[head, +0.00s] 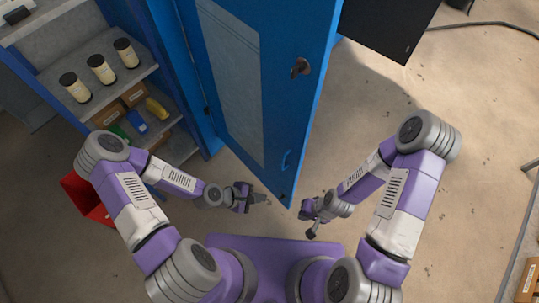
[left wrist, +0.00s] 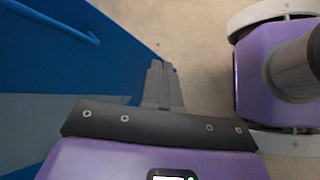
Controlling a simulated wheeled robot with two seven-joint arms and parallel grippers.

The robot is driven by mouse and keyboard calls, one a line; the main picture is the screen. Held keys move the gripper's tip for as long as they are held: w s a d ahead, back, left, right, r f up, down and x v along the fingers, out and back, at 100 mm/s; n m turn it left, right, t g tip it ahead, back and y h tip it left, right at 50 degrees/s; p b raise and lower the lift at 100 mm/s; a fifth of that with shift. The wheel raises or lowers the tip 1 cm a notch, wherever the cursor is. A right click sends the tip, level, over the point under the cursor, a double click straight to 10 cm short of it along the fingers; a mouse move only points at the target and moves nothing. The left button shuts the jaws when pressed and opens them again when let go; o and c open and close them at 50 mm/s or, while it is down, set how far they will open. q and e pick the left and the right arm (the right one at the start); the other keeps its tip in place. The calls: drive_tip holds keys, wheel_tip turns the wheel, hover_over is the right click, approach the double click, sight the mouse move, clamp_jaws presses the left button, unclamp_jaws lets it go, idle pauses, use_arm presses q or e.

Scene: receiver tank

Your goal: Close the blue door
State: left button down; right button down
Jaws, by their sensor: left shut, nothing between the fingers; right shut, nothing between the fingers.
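The blue door (head: 280,105) stands open, swung out from the blue cabinet toward me, with a dark knob (head: 300,67) and a small blue handle (head: 287,160). It also fills the left of the left wrist view (left wrist: 60,65), with the blue handle at its top. My left gripper (head: 263,198) is shut and empty, close to the door's lower near corner, on the cabinet side. Its closed fingers also show in the left wrist view (left wrist: 161,85); I cannot tell if they touch the door. My right gripper (head: 311,228) is shut and empty, right of that corner and apart from it.
The cabinet's shelves (head: 115,85) hold several jars, boxes and a yellow item. A red bin (head: 88,198) sits at the left. A black panel (head: 390,25) stands behind the door. The concrete floor (head: 475,110) to the right is mostly clear, with a cable at the top.

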use_arm(q)
drive_tip(key=w+a+n+t+h+b, duration=0.1)
drive_tip(key=w+a+n+t+b, duration=0.1)
drive_tip(key=w+n+t, duration=0.3)
drive_tip(key=n+t+b, duration=0.2)
drive_tip(key=n, duration=0.6)
approach(275, 149)
drive_tip(key=x, duration=0.3)
drive_tip(key=b+x, duration=0.1)
drive_tip(key=x, duration=0.1)
drive_tip(key=shift+a+f, duration=0.15)
drive_tip(key=shift+f, duration=0.1)
drive_tip(key=shift+w+d, duration=0.55)
drive_tip(key=shift+w, duration=0.05)
